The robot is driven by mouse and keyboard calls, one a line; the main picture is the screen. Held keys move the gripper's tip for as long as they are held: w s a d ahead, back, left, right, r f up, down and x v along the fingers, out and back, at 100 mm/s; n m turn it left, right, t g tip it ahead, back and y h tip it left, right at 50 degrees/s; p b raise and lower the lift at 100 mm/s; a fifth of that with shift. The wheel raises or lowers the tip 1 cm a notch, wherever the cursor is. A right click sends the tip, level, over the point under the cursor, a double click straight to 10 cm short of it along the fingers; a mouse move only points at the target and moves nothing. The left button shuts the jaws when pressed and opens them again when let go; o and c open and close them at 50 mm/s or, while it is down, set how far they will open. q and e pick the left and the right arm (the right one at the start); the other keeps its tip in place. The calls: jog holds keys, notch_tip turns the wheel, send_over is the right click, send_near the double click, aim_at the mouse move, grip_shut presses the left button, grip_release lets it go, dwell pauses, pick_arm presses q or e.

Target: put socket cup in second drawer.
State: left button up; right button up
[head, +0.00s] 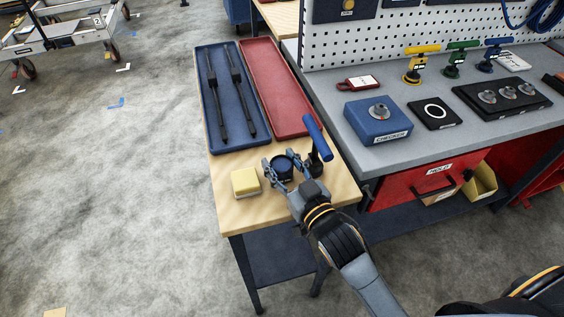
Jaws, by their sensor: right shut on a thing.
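The socket cup (283,168) is a small dark blue round cup at the near end of the wooden side table (237,207). My right gripper (281,171) is shut on it, with a finger at either side. I cannot tell whether the cup rests on the table or is slightly raised. No other drawer is clear. My left gripper is not in view.
A yellow sponge-like block (245,182) lies left of the cup. A blue-handled tool (318,138) stands close on the right. A blue tray (207,112) with two dark rods and a red empty tray (278,88) lie behind. The grey bench (385,157) holds fixtures.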

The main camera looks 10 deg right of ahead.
jog(key=shift+f, duration=0.1)
jog(key=o, duration=0.9)
jog(key=shift+f, duration=0.1)
jog(key=o, duration=0.3)
